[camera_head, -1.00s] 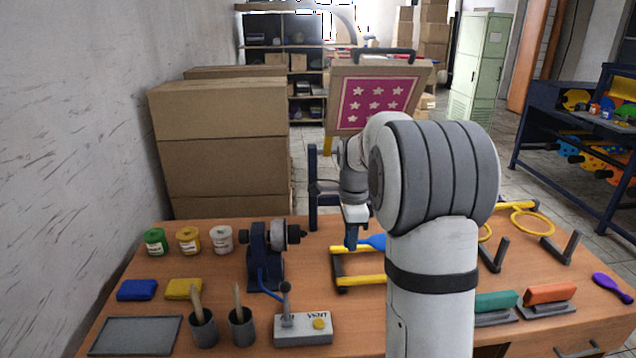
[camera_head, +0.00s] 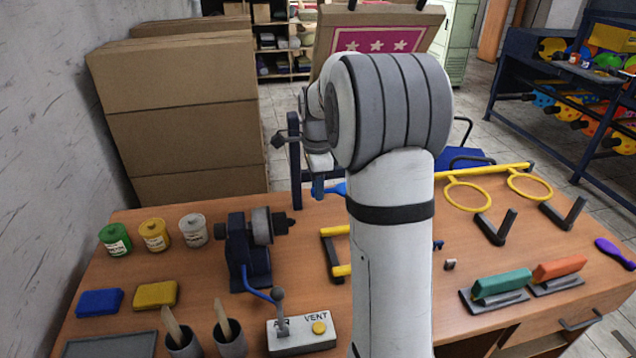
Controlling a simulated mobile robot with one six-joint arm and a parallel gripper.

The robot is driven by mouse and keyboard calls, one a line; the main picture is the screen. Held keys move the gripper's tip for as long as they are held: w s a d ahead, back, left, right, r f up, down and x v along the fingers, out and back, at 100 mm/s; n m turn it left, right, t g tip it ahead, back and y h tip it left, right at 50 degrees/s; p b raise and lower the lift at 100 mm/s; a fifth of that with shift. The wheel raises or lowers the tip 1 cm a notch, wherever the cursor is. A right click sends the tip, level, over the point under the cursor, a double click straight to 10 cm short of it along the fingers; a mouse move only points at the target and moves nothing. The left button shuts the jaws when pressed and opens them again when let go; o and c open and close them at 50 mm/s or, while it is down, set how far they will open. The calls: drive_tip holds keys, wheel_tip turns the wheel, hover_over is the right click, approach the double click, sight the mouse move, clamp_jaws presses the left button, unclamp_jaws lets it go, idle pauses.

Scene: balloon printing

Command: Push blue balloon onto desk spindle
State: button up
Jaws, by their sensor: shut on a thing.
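The blue balloon (camera_head: 338,189) shows only as a small blue piece beside my gripper; my arm hides the rest. My gripper (camera_head: 318,190) is shut on the balloon, above the back of the desk. The desk spindle (camera_head: 288,223) is the dark nozzle pointing right from a grey-and-navy unit on the left half of the desk. The gripper and balloon are to the right of the spindle tip and higher in the picture, apart from it.
A control box (camera_head: 303,332) with a lever stands in front of the spindle unit. A yellow-railed frame (camera_head: 335,236) is right of it, partly behind my arm. Paint jars (camera_head: 154,235) stand at left. Squeegees (camera_head: 502,288) and a purple balloon (camera_head: 613,252) lie at right.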

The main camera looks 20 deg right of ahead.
drive_tip(key=a+f+b, duration=0.3)
drive_tip(key=f+b, duration=0.2)
drive_tip(key=f, duration=0.3)
drive_tip(key=shift+w+a+f, duration=0.3)
idle(0.3)
drive_tip(key=shift+w+a, duration=0.15)
drive_tip(key=shift+a, duration=0.45)
idle(1.3)
drive_tip(key=o, duration=0.8)
drive_tip(key=shift+o, duration=0.2)
drive_tip(key=shift+r, duration=0.1)
wheel_tip(320, 180, up, 9)
drive_tip(key=p, duration=0.6)
